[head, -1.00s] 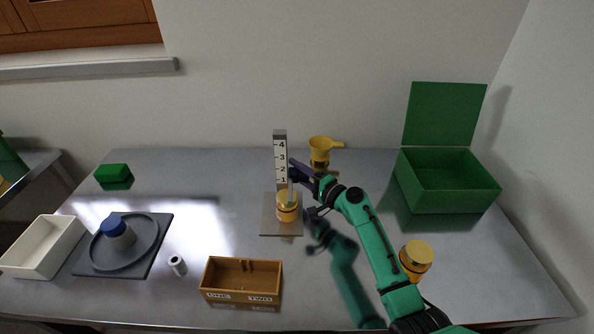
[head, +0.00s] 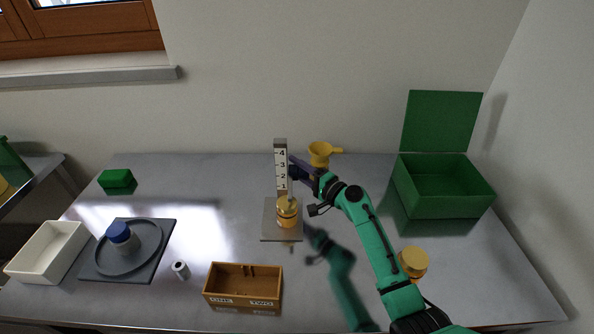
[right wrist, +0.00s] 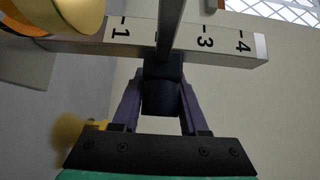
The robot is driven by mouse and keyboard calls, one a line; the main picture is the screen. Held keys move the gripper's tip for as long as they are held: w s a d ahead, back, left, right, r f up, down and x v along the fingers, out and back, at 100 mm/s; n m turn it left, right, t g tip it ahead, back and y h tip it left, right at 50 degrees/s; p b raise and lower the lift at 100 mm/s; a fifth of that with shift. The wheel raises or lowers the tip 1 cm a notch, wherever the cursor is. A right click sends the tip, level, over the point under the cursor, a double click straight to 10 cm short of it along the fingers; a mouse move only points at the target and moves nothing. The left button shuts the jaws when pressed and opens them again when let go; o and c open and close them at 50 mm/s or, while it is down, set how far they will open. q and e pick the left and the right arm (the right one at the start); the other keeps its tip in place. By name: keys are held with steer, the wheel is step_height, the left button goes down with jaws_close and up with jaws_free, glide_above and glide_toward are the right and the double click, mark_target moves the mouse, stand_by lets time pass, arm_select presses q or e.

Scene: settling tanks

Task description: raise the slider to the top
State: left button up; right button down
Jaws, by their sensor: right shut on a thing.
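A pale upright post (head: 281,160) with a scale marked 1 to 4 stands on a square grey base plate (head: 270,232). The slider, a dark blue block (right wrist: 162,92), sits on the post's thin rod, and in the right wrist view it lies near the hidden mark 2, between 1 and 3. My right gripper (head: 296,171) comes to it from the right; its purple fingers (right wrist: 160,95) are shut on the slider from both sides. In the head view the gripper mostly hides the slider. My left gripper is not in view.
An amber jar (head: 287,216) stands on the base plate close to the post. A yellow funnel (head: 320,152) is behind right, an open green box (head: 440,204) right. A brown box (head: 242,301), grey tray (head: 100,273) and white bin (head: 27,278) are left and front.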

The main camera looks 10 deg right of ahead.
arm_select(q)
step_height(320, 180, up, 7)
steer(key=p, duration=0.5)
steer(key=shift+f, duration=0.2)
arm_select(e)
step_height(320, 180, up, 9)
steer(key=shift+w, duration=0.15)
steer(key=shift+c, duration=2.3)
jaws_free()
steer(key=shift+f, duration=0.1)
arm_select(q)
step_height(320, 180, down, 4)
steer(key=b, duration=0.4)
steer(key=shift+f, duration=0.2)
arm_select(e)
steer(key=v, duration=1.4)
steer(key=shift+s, duration=0.3)
